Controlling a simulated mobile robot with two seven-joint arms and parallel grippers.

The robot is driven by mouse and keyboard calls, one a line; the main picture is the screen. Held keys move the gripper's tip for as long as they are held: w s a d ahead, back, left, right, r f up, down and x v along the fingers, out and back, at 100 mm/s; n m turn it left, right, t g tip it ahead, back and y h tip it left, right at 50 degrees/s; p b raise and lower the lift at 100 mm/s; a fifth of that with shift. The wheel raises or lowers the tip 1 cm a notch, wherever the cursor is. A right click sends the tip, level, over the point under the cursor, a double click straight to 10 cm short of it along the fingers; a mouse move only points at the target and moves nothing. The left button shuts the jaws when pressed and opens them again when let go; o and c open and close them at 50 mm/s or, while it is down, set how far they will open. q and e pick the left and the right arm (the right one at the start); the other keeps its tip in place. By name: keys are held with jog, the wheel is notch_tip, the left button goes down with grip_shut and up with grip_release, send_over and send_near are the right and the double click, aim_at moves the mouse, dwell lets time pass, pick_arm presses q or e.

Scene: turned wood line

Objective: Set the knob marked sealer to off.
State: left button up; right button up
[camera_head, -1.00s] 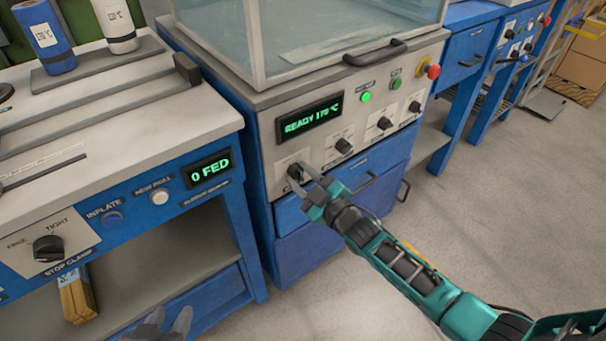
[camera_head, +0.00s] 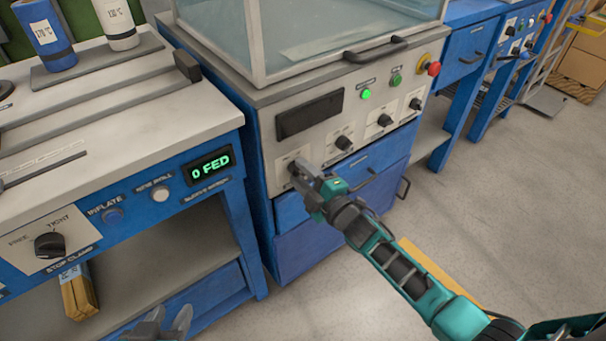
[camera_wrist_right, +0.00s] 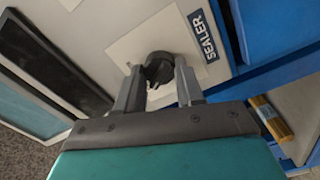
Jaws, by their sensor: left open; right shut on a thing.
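The sealer knob (camera_wrist_right: 158,68) is black and sits on a white plate beside a SEALER label (camera_wrist_right: 203,37) in the right wrist view. My right gripper (camera_wrist_right: 158,82) is shut on the knob, one finger on each side. In the head view my right gripper (camera_head: 309,183) reaches the lower left of the machine's panel and mostly hides the knob. The machine's display (camera_head: 309,114) is dark. My left gripper (camera_head: 163,326) is open and empty at the bottom edge of the head view.
Other knobs (camera_head: 343,143) and a red button (camera_head: 433,68) sit further right on the panel. A glass-sided box (camera_head: 315,45) stands on the machine. The bench (camera_head: 80,150) at left has a 0 FED display (camera_head: 208,166). Open floor (camera_head: 470,200) lies to the right.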

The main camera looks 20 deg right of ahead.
dwell(0.3)
jog(key=o, duration=1)
jog(key=shift+o, duration=0.2)
jog(key=shift+s, duration=0.1)
jog(key=p+v, duration=0.2)
jog(key=v, duration=1)
jog(key=shift+s+p, duration=0.3)
jog(key=shift+s, duration=0.05)
jog(key=shift+d, duration=0.15)
jog(key=shift+r, duration=0.1)
